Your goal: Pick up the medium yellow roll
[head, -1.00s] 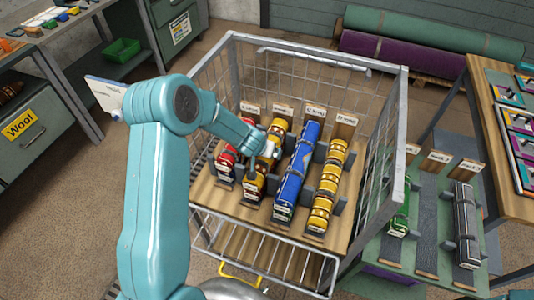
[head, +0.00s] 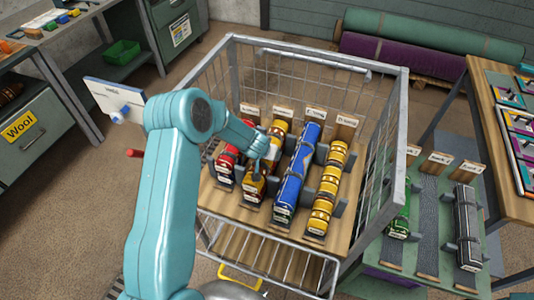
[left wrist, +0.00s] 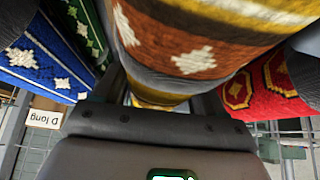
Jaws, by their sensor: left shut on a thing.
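The medium yellow roll (head: 278,130), with brown patterned bands, is second from the left in the rack inside the wire cart. My left gripper (head: 261,158) reaches down onto its middle and is shut on it. In the left wrist view the roll (left wrist: 175,45) fills the space between the fingers, with its yellow and brown weave and pale motifs close up. I cannot tell whether it is clear of its cradle. My gripper hides part of it in the head view. My right gripper is not in view.
A red roll (head: 226,164) is close on the left and a blue roll (head: 298,172) close on the right. A further yellow roll (head: 327,187) is beyond the blue one. Wire walls of the cart (head: 300,62) surround them. A side table (head: 425,262) holds green and grey rolls.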

